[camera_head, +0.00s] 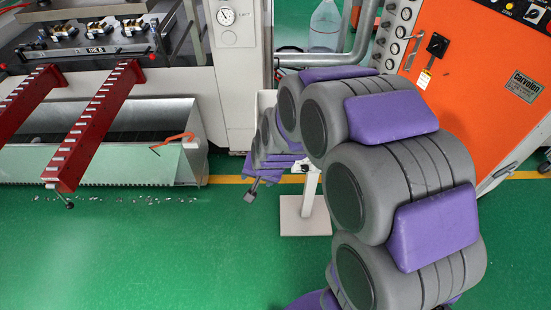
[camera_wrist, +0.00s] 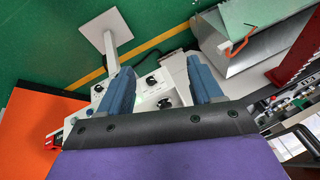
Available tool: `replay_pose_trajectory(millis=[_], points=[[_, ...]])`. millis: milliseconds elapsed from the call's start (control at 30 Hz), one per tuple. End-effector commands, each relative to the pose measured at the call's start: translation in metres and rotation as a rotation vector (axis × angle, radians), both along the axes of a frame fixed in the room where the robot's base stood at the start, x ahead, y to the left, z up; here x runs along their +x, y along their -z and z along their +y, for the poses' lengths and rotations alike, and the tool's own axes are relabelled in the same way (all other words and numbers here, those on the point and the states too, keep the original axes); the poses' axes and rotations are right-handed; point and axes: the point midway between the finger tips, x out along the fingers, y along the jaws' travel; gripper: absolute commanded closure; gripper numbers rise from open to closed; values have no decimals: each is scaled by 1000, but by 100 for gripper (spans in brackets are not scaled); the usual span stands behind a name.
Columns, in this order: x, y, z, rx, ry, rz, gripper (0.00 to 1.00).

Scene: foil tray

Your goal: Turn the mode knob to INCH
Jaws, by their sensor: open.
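A white control panel (camera_wrist: 148,98) on a post shows in the wrist view, with several small black knobs on its face. One black knob (camera_wrist: 151,80) lies between my two blue fingers, and another (camera_wrist: 165,103) sits close to it. Labels are too small to read, so I cannot tell which is the mode knob or where it points. My gripper (camera_wrist: 160,65) is open, its fingers spread over the panel with nothing between them held. I cannot tell whether either finger touches the panel. In the head view my arm hides most of the panel.
The panel's post stands on a pale square base (camera_head: 305,216) on the green floor. An orange cabinet (camera_head: 480,80) stands to the right. A machine with red toothed bars (camera_head: 100,120) and a metal trough (camera_head: 185,150) stands left.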

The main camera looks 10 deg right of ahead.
Motion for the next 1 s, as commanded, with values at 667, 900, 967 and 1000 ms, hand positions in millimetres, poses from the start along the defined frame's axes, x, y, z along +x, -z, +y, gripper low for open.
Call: replay_pose_trajectory(millis=[667,900,967,1000], points=[[140,153,15,75,426,-415,35],[150,204,-5,59,530,-597,35],[151,213,-10,56,547,-650,35],[150,220,-15,52,556,-685,35]])
